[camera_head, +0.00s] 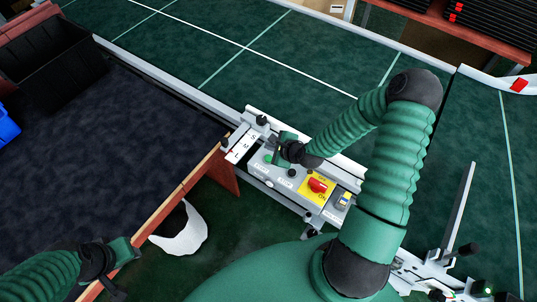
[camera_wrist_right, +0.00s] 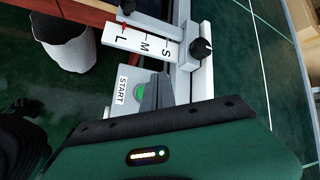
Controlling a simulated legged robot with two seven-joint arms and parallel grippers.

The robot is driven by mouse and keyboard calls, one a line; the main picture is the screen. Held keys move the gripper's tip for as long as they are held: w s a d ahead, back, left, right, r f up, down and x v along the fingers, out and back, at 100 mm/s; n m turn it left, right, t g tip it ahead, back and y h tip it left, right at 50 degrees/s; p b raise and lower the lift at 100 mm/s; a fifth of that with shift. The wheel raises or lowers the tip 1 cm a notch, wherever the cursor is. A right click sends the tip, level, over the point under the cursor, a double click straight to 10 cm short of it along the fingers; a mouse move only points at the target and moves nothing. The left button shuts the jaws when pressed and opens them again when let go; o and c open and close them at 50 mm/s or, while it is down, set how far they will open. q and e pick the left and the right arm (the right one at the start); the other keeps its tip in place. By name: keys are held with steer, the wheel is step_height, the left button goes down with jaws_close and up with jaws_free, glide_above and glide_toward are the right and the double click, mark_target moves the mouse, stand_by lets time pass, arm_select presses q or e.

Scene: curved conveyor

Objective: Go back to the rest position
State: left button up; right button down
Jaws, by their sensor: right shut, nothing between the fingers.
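My right gripper (camera_head: 277,150) is over the grey control panel (camera_head: 333,215) beside the conveyor. Its dark fingers are shut and empty, and they show in the right wrist view (camera_wrist_right: 157,92) right beside the green START button (camera_wrist_right: 140,91). Whether they touch the button or panel I cannot tell. The panel also has a red knob (camera_head: 318,186) on a yellow plate. My left gripper (camera_head: 128,252) is at the lower left, near the table's wooden edge. Its fingers are too small and dark to tell their state.
A white S-M-L scale plate (camera_wrist_right: 143,41) with a black knob (camera_wrist_right: 201,47) stands close to my right gripper. A dark-topped table (camera_head: 120,140) bears a black crate (camera_head: 60,75). A white bin (camera_head: 181,232) stands below. The green conveyor (camera_head: 240,40) has free room.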

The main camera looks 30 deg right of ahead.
steer(key=shift+f, duration=0.1)
stand_by(0.6)
steer(key=s+a+r+n+g, duration=0.3)
steer(key=s+a+r+n, duration=0.3)
steer(key=n, duration=0.7)
steer(key=s+a+r+n+g, duration=0.3)
steer(key=s+a+r+n, duration=0.3)
steer(key=s+n, duration=0.3)
steer(key=r+n, duration=0.1)
steer(key=n, duration=0.3)
steer(key=shift+r+g+h, duration=0.3)
steer(key=shift+w+d, duration=0.1)
steer(key=shift+d, duration=0.1)
